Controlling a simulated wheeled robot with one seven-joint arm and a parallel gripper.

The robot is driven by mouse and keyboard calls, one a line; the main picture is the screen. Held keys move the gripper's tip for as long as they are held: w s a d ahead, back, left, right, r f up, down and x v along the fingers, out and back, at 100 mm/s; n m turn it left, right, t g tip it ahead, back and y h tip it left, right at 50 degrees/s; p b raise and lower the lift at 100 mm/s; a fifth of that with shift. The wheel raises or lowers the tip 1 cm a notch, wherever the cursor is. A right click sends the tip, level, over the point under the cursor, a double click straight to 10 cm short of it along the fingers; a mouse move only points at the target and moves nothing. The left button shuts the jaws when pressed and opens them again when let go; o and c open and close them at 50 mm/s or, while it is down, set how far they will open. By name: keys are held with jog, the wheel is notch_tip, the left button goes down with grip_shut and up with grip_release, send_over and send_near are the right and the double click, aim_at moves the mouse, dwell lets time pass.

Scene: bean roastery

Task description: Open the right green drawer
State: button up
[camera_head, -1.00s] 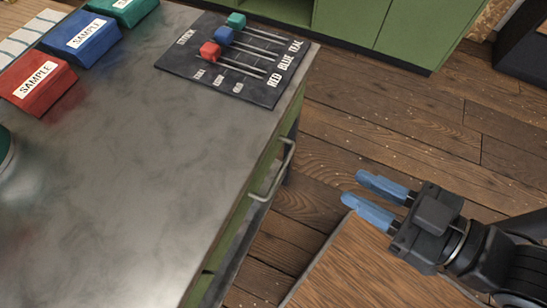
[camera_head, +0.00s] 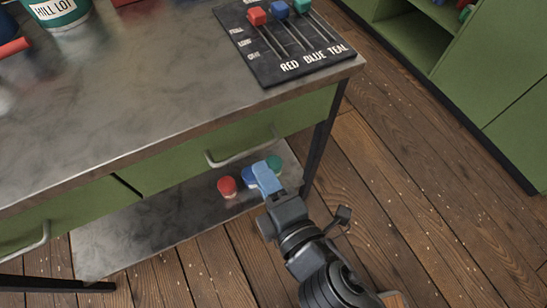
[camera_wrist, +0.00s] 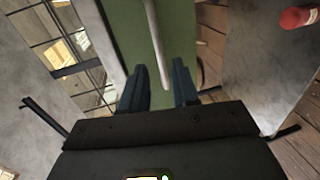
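The right green drawer (camera_head: 300,113) sits under the metal worktop and looks shut. Its grey bar handle (camera_head: 226,160) runs along the front. My gripper (camera_head: 265,170) is just in front of and slightly below the handle's right end, pointing at the drawer. In the wrist view, my gripper (camera_wrist: 158,80) has its two blue fingers apart, with the green drawer front (camera_wrist: 125,35) ahead. The handle (camera_wrist: 154,40) lies lengthwise in line with the gap between the fingers. I cannot tell whether the fingers touch it or how deep it reaches between them.
The left green drawer (camera_head: 75,208) has its own handle (camera_head: 28,245). The lower shelf (camera_head: 150,225) holds a red round object (camera_head: 227,186) and others behind my gripper. A slider board (camera_head: 290,50) lies on the worktop (camera_head: 150,90). Floor is clear toward the green cabinet (camera_head: 490,70).

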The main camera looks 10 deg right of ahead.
aim_at(249, 150)
jog(key=shift+p+x, duration=0.3)
jog(key=shift+x, duration=3.65)
jog(key=shift+r, duration=0.1)
grip_shut()
